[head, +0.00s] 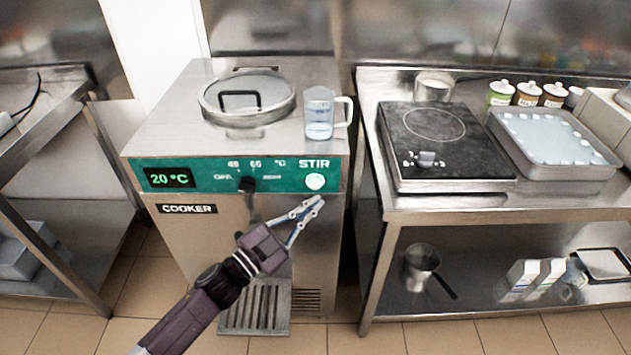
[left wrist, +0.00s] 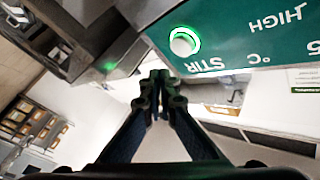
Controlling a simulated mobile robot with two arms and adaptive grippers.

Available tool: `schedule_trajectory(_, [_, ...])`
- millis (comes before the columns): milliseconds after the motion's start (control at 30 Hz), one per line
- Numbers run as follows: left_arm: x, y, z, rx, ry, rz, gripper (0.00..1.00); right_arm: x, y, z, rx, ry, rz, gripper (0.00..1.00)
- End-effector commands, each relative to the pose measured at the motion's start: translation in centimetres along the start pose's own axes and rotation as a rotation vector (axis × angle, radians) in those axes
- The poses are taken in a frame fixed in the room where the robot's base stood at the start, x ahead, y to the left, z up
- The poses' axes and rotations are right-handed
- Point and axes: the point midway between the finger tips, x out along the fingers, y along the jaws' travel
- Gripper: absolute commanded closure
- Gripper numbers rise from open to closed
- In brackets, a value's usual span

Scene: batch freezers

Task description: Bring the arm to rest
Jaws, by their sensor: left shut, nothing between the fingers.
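My left gripper (head: 313,203) is shut and empty. In the head view it is in front of the cooker (head: 186,253), just below the lit STIR button (head: 315,181). In the left wrist view the closed fingertips (left wrist: 160,82) point ahead, and the STIR button (left wrist: 184,41) glows green above and right of them. A gap shows between fingertips and button in that view. The green control panel (head: 205,178) reads 20 °C and has a black selector lever (head: 247,185). My right gripper is not in view.
A glass-lidded opening (head: 247,95) and a clear measuring jug (head: 319,115) are on the cooker's top. To the right, a steel table (head: 490,204) carries a black hob (head: 440,140) and a tray (head: 560,175). Another steel table (head: 40,90) stands at left. Tiled floor shows below.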

Motion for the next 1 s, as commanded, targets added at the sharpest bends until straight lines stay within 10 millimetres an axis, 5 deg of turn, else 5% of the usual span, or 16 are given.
schedule_trajectory(733, [-1.4, 1.0, -0.6, -0.003, -0.008, -0.002, 1.00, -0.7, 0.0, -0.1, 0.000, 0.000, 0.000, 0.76])
schedule_trajectory(867, [-2.5, 1.7, 3.0, -0.043, -0.093, -0.018, 1.00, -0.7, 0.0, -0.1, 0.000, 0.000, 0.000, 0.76])
schedule_trajectory(1000, [-6.1, 4.0, 11.1, -0.137, -0.290, -0.055, 1.00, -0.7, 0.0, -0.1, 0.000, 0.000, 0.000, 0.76])
